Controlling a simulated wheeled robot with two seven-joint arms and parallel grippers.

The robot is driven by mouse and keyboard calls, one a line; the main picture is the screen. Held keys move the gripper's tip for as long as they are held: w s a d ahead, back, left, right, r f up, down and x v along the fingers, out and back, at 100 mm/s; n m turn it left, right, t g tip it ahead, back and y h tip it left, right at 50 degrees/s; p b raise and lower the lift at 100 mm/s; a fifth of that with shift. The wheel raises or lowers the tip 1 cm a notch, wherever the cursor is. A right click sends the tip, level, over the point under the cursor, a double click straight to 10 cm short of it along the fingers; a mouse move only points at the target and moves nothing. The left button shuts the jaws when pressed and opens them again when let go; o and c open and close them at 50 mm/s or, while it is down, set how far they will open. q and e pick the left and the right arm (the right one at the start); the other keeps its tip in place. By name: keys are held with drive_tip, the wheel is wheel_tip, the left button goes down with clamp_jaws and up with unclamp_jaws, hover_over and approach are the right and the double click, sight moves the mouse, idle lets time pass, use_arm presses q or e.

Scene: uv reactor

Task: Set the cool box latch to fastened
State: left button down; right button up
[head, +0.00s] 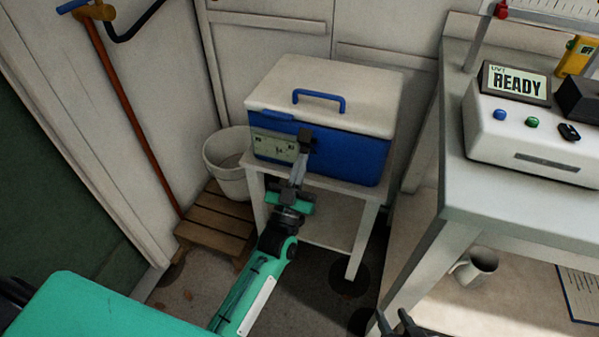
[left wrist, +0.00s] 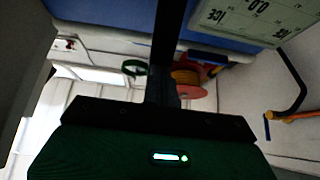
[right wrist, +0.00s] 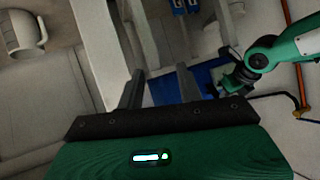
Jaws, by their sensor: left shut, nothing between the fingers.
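The cool box (head: 345,161) is blue with a white lid (head: 335,95) and a blue handle (head: 319,97). It stands on a small white table, and its lid looks closed. My left gripper (head: 300,160) is shut and empty, reaching up to the box front beside the pale label (head: 273,146). In the left wrist view its dark fingers (left wrist: 170,30) cross the blue box. My right gripper (right wrist: 158,75) is open and empty, low and away from the box.
A white bucket (head: 224,165) and a wooden step (head: 215,225) stand left of the box. At right is a bench (head: 520,215) with a white device reading READY (head: 518,82). A white mug (head: 474,266) sits on its lower shelf.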

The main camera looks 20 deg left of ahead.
sight(305, 146)
use_arm(q)
drive_tip(key=shift+w+r+g+p, duration=0.15)
drive_tip(key=shift+r+g+p, duration=0.3)
drive_tip(key=shift+p, duration=0.75)
drive_tip(key=shift+w+r+g+p, duration=0.1)
drive_tip(key=shift+r+g+p, duration=0.25)
drive_tip(key=shift+p, duration=0.85)
use_arm(e)
drive_tip(key=s+d+r+g+h, duration=0.2)
drive_tip(key=s+d+g+h, duration=0.3)
drive_tip(key=d, duration=0.5)
use_arm(q)
drive_tip(key=r+g+p, duration=0.1)
drive_tip(key=p, duration=0.3)
drive_tip(key=shift+w+g+p, duration=0.3)
drive_tip(key=shift+w+p, duration=0.05)
drive_tip(key=w+r+g+p, duration=0.1)
drive_tip(key=p, duration=0.2)
drive_tip(key=shift+p, duration=0.35)
drive_tip(key=shift+f, duration=0.2)
use_arm(e)
wheel_tip(305, 146, down, 19)
drive_tip(key=s+g, duration=0.1)
drive_tip(key=g, duration=0.2)
drive_tip(key=shift+s+f+m+g, duration=0.2)
drive_tip(key=shift+s+m+g, duration=0.05)
drive_tip(key=shift+m+g, duration=0.15)
